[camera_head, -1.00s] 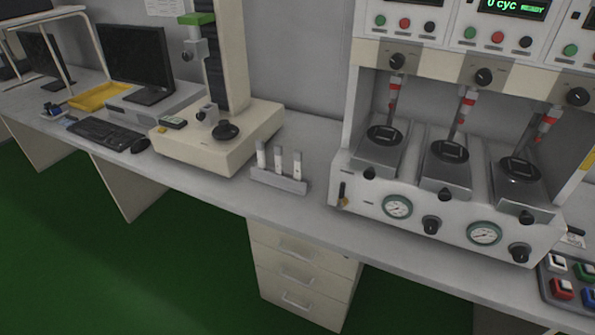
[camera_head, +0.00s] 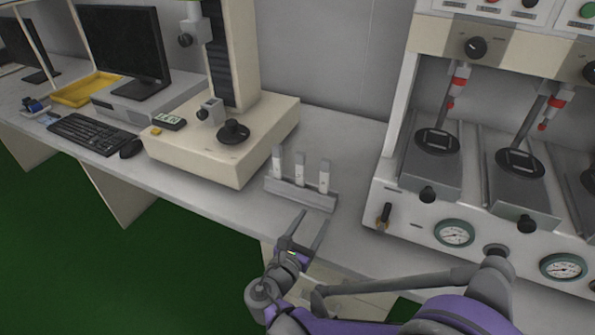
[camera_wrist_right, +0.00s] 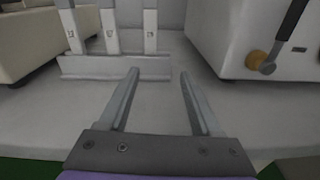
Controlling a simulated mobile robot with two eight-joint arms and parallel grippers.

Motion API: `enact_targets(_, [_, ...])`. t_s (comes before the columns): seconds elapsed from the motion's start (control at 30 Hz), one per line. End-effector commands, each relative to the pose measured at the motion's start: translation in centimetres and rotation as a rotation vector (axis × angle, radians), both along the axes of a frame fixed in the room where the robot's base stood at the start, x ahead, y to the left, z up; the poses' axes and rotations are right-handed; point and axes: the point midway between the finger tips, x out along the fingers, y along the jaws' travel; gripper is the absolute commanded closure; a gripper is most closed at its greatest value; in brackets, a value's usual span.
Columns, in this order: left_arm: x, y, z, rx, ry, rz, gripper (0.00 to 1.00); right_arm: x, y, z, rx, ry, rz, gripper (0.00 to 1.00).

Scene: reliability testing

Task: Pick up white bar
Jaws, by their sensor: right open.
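Three white bars stand upright in a small grey rack (camera_head: 300,195) on the bench: the left bar (camera_head: 278,163), the middle bar (camera_head: 300,168) and the right bar (camera_head: 324,177). The right wrist view shows them too, with the left bar (camera_wrist_right: 72,30), middle bar (camera_wrist_right: 110,30) and right bar (camera_wrist_right: 150,30) in the rack (camera_wrist_right: 115,68). My right gripper (camera_head: 313,217) is open and empty, just in front of the rack, its fingers pointing towards it. In the wrist view the fingertips (camera_wrist_right: 159,72) are apart, a little short of the rack. My left gripper is not in view.
A cream testing machine (camera_head: 225,140) stands left of the rack. A white multi-station tester (camera_head: 470,225) with gauges stands to the right. A keyboard (camera_head: 95,133), monitor (camera_head: 125,45) and yellow tray (camera_head: 85,90) are farther left.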

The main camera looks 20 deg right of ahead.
Motion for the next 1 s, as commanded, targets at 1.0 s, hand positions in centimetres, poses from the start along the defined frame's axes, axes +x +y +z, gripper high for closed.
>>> enact_targets(1.0, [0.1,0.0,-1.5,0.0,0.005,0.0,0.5,7.8,-7.4,1.2,-0.072,0.015,0.014,0.35])
